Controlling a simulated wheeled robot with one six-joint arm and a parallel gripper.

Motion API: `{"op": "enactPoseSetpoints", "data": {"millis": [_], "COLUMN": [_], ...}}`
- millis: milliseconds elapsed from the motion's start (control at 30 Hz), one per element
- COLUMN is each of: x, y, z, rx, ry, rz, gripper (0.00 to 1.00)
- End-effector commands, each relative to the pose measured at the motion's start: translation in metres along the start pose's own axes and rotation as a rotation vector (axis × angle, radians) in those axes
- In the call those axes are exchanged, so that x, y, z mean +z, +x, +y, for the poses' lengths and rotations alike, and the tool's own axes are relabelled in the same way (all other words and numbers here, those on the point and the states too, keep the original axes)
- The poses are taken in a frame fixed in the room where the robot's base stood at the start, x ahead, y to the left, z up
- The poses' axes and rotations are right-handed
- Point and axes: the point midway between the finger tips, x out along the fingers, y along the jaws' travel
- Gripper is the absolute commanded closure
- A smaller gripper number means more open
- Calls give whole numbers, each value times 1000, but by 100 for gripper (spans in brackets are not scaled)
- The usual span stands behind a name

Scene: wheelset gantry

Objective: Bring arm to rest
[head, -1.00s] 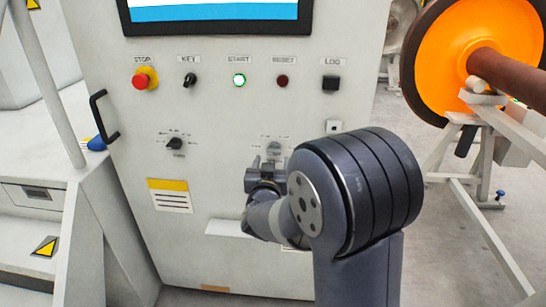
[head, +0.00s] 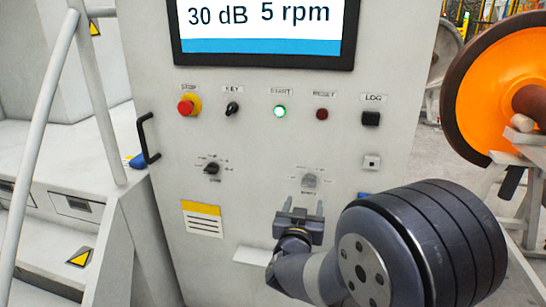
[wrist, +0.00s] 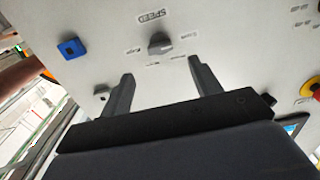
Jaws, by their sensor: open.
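My gripper (head: 300,208) is in front of the lower middle of the grey control cabinet (head: 240,150). Its two fingers are spread apart with nothing between them. In the wrist view my gripper (wrist: 158,78) also shows open, its fingers pointing toward the panel. The grey SPEED knob (wrist: 160,43) lies just beyond the fingertips and appears apart from them. In the head view this knob (head: 310,180) sits just above the fingers. My arm covers the lower right of the cabinet.
The screen (head: 264,30) reads 30 dB and 5 rpm. A red stop button (head: 187,106), key switch (head: 232,108), lit START button (head: 280,112), RESET (head: 322,114) and LOG (head: 371,118) form a row. An orange wheel (head: 490,85) stands right. Grey steps with a rail (head: 40,150) stand left.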

Motion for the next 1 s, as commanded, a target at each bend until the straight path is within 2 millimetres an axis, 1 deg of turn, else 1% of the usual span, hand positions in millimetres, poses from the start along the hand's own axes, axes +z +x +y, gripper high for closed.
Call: {"op": "enactPoseSetpoints", "data": {"millis": [33,300,400,500,667,1000], "x": [1,0,0,0,0,0], "y": [9,59,74,85,94,92], "z": [1,1,1,0,0,0], "rx": [3,2,2,1,0,0], "ry": [-1,1,0,1,1,13], "rz": [-1,0,-1,0,0,0], "gripper": [40,40,40,40,40,40]}}
